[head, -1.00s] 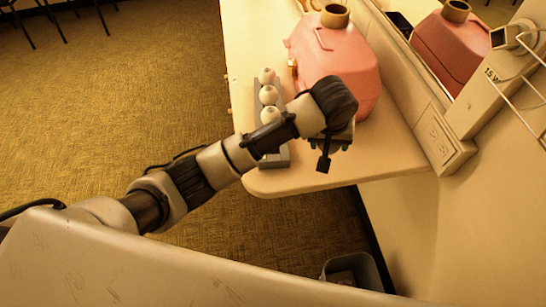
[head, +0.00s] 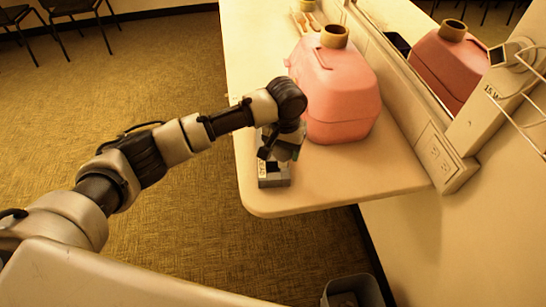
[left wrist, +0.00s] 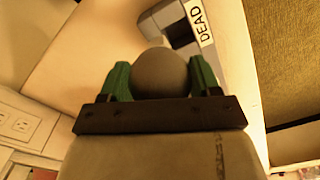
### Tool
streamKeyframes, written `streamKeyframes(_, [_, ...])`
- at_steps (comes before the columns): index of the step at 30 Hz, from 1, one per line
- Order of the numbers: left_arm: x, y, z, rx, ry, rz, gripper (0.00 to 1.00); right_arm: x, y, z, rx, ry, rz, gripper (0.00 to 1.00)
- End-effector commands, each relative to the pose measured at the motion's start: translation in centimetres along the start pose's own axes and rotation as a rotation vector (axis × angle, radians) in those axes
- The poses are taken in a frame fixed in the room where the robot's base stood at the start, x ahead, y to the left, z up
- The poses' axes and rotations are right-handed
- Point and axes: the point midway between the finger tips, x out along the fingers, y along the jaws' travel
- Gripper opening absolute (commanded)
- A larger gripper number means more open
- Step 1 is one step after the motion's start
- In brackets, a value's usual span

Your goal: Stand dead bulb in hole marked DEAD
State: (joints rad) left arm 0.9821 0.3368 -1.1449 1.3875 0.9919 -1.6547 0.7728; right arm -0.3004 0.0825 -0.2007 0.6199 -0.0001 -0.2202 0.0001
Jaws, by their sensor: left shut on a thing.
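The rack (head: 274,181) is a narrow grey block near the table's front left corner. In the left wrist view the white DEAD label (left wrist: 202,24) is on the rack (left wrist: 181,33), upper right. My left gripper (head: 280,154) is low over the rack's near end. In the left wrist view its green fingers (left wrist: 161,82) are shut on a round, dark grey bulb (left wrist: 162,70). The bulb's lower part is hidden, so I cannot tell whether it touches the rack. My right gripper is not in view.
A pink case (head: 338,95) stands on the table (head: 330,180) just right of my left gripper. A mirror and an outlet panel (head: 437,153) are along the wall. A bin (head: 352,292) stands on the floor below. The table's front right is clear.

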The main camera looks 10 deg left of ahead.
Motion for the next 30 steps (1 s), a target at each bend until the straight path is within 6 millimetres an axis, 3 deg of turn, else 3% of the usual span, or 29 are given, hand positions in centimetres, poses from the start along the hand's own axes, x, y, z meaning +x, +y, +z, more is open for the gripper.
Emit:
streamKeyframes(3, [1.1,-1.9,-0.2,-0.001,0.000,0.000,0.46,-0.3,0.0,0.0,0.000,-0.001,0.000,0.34])
streamKeyframes(7, [1.7,-2.8,-0.3,0.000,0.001,0.001,0.46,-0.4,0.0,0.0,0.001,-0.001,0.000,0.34])
streamKeyframes(17, [5.6,-2.8,-0.3,0.001,0.000,0.000,0.46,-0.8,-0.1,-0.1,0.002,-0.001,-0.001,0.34])
streamKeyframes(28, [6.1,-2.8,-0.3,0.001,0.001,0.002,0.46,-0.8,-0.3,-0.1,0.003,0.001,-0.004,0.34])
streamKeyframes(29, [6.0,-2.8,-0.3,0.001,0.001,0.002,0.67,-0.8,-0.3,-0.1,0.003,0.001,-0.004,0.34])
streamKeyframes(30, [6.0,-2.8,-0.3,0.001,0.001,0.002,0.73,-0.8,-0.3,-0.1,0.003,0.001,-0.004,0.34])
